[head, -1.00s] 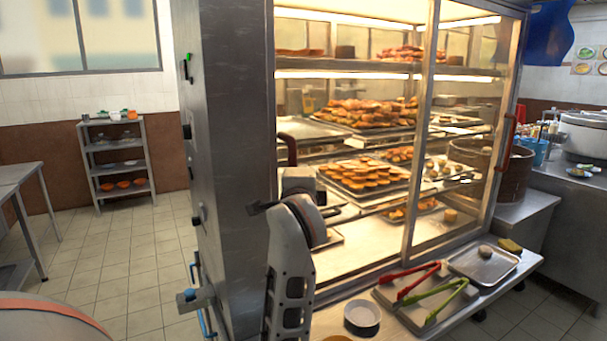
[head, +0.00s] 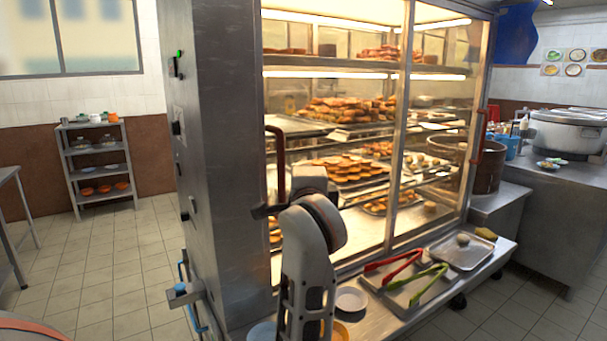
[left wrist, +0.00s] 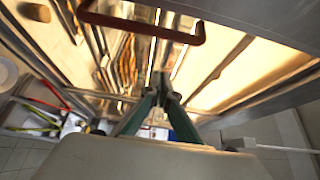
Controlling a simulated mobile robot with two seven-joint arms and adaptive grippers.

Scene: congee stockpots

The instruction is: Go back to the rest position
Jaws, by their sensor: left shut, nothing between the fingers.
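My left arm rises from the bottom middle of the head view, in front of the warming cabinet (head: 215,150). Its gripper is mostly hidden behind the wrist there. In the left wrist view the fingers of my left gripper (left wrist: 163,82) are together and hold nothing. The cabinet's dark red door handle (head: 281,165) stands just behind the wrist in the head view; a red handle (left wrist: 140,26) crosses the top of the left wrist view, apart from the fingertips. My right gripper is in neither view.
Red tongs (head: 392,261) and green tongs (head: 428,284) lie on a tray on the ledge, beside a metal tray (head: 462,259) and a white bowl (head: 351,299). A shelf rack (head: 98,165) stands far left. Open floor (head: 110,260) lies left of the cabinet.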

